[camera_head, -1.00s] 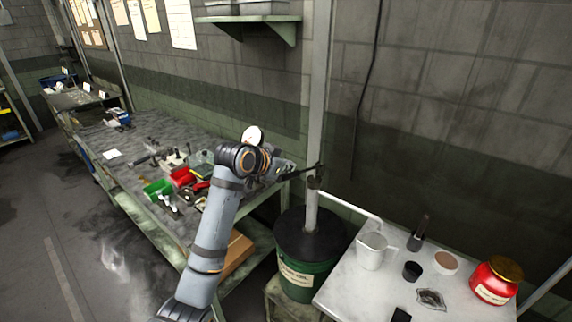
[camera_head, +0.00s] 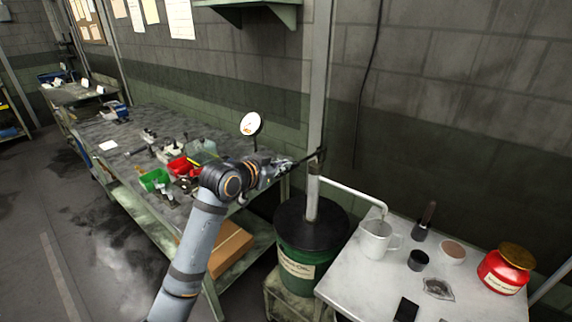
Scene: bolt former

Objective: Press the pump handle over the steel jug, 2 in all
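The steel jug (camera_head: 373,243), pale with a handle on its right, stands upright on the light table. The pump's white spout (camera_head: 350,191) runs from the post to above the jug. The pump post (camera_head: 312,198) rises from a green drum with a black lid. The dark pump handle (camera_head: 303,162) slopes down leftward from the post's top. My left gripper (camera_head: 277,171) is at the handle's lower left end; its fingers blend with the dark bar, so their opening and contact are unclear. My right gripper is not in view.
The green drum (camera_head: 302,272) stands between the workbench (camera_head: 125,150) and the light table (camera_head: 350,285). A red jar (camera_head: 503,270), a black cup (camera_head: 418,260) and a brush-like tool (camera_head: 426,218) are right of the jug. A round gauge (camera_head: 251,123) stands behind my arm.

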